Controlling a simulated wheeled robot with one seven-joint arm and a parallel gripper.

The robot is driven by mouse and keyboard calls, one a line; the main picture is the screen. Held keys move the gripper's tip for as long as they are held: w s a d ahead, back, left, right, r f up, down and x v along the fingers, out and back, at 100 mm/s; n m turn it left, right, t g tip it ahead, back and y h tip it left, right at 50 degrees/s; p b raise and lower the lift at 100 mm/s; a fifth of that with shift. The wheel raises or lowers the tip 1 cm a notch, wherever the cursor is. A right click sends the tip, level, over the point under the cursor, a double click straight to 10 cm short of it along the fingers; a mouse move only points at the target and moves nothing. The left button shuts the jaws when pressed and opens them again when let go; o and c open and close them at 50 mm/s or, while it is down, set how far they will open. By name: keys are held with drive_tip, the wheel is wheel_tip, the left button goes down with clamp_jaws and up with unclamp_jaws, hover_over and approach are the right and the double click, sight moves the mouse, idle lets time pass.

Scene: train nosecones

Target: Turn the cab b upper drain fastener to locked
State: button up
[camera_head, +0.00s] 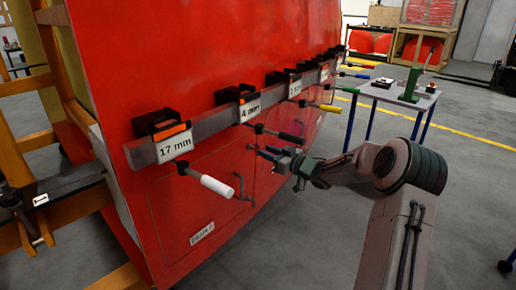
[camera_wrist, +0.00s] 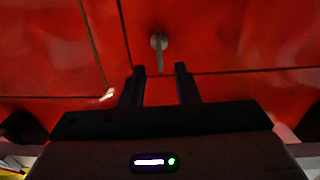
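In the wrist view, a small grey fastener (camera_wrist: 159,41) with a round head and a short tab pointing down sits on the red nosecone panel (camera_wrist: 220,45). Whether it is the cab b upper drain fastener cannot be read from any label. My gripper (camera_wrist: 161,70) is open, its two dark fingers apart and nothing between them. The fastener appears just beyond the fingertips, roughly centred between them; contact is not visible. In the head view, my gripper (camera_head: 268,153) is close to the red nosecone (camera_head: 190,55), below the tool rail, and the fastener cannot be made out.
A grey rail (camera_head: 213,124) with black clamps and size labels runs along the nosecone. Tools hang there, including a white-handled one (camera_head: 217,186) and a black-handled one (camera_head: 291,138) close to my gripper.

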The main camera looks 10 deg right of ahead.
sight(258, 148)
drive_tip(key=x, duration=0.5)
clamp_jaws()
